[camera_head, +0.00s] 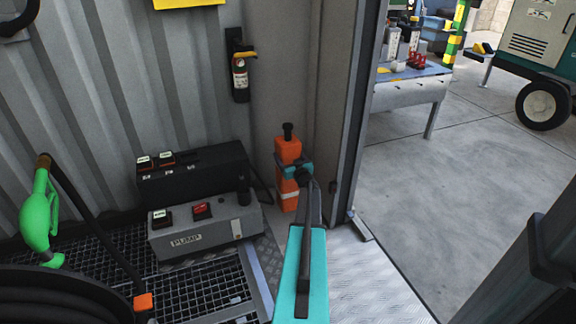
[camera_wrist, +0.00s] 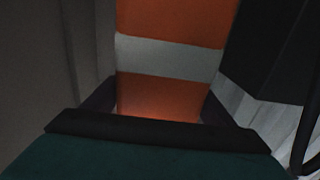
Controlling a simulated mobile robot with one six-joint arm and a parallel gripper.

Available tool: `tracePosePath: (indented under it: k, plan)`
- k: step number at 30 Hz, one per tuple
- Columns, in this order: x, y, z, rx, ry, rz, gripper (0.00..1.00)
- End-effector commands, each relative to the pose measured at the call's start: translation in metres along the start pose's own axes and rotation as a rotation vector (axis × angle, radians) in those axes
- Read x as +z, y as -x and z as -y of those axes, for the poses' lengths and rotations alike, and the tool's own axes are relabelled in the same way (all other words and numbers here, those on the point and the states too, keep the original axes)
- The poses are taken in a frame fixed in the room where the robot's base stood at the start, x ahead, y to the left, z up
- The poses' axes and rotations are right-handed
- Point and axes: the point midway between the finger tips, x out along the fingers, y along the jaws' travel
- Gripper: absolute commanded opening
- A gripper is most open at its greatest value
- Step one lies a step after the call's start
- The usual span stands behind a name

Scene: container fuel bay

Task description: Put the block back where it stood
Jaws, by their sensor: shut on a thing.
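The block (camera_head: 288,150) is tall and orange with a black knob on top. It stands about upright in the corner by the container's door post in the head view. My gripper (camera_head: 294,170) is shut on it around its middle and hides part of it. In the wrist view the block (camera_wrist: 170,90), with a pale band across it, fills the space between the fingers (camera_wrist: 158,106). Its lower end is close to the floor; I cannot tell whether it touches.
A grey pump box (camera_head: 205,222) and a black case (camera_head: 195,172) stand left of the block. A green fuel nozzle (camera_head: 40,210) is at the far left. The doorway at right opens onto clear concrete floor (camera_head: 450,180).

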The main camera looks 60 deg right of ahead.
Motion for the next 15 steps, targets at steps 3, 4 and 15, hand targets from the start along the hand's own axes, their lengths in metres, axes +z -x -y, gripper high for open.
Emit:
tracePosePath:
  k: [3,4,15]
  plan:
    - [0.012,0.001,-0.005,0.005,-0.001,0.000,0.25]
    - [0.016,0.001,-0.005,0.006,-0.001,0.000,0.25]
    - [0.047,0.002,-0.008,0.009,0.000,-0.001,0.25]
